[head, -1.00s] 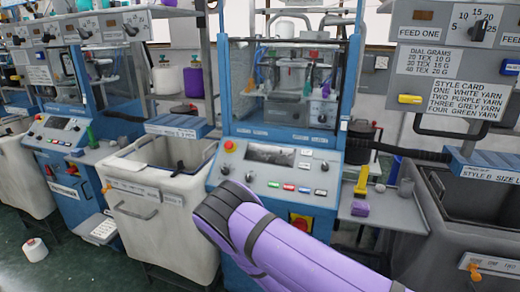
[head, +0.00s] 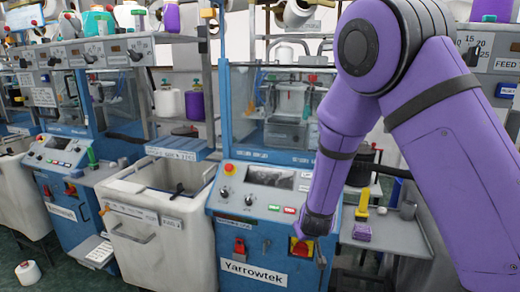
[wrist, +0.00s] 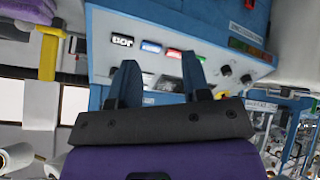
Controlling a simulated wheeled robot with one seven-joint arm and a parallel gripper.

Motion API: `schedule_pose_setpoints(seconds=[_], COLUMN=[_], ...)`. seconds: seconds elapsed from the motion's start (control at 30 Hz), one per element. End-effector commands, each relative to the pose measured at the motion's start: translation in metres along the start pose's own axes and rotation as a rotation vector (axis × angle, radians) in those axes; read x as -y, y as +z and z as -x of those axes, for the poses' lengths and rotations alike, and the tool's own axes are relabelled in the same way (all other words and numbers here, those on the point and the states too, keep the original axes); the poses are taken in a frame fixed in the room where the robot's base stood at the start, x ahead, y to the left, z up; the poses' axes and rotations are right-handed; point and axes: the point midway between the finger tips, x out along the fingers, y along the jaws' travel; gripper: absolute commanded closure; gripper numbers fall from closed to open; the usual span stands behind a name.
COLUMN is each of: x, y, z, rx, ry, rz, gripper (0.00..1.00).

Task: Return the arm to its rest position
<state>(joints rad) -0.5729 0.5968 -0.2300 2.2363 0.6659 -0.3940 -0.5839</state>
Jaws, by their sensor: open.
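My purple arm (head: 450,130) rises on the right side of the head view, with its elbow near the top edge and the forearm hanging down in front of the blue Yarrowtek machine (head: 225,240). My gripper (wrist: 160,80) shows in the wrist view with its two dark fingers apart and nothing between them. In that view, the machine's control panel (wrist: 240,62) with coloured buttons lies beyond the fingers. I cannot tell the distance between fingers and panel. In the head view the gripper is small and hard to make out below the forearm, near a red switch (head: 299,247).
A side shelf (head: 395,238) right of the panel holds a yellow tool (head: 363,203) and a purple block (head: 362,232). A large pale bin (head: 135,250) stands left of the machine. A white cone (head: 28,273) is on the green floor at far left.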

Motion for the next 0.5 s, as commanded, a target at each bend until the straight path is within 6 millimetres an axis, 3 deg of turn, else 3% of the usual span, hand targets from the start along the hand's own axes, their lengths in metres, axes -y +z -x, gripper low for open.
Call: schedule_pose_setpoints(seconds=[0.2, 0.5], x=[-0.028, -0.067], y=[-0.027, -0.04], z=[0.062, 0.152], rx=[0.015, 0.044], ry=[-0.118, -0.245], rz=[-0.104, -0.193], gripper=[0.56, 0.56])
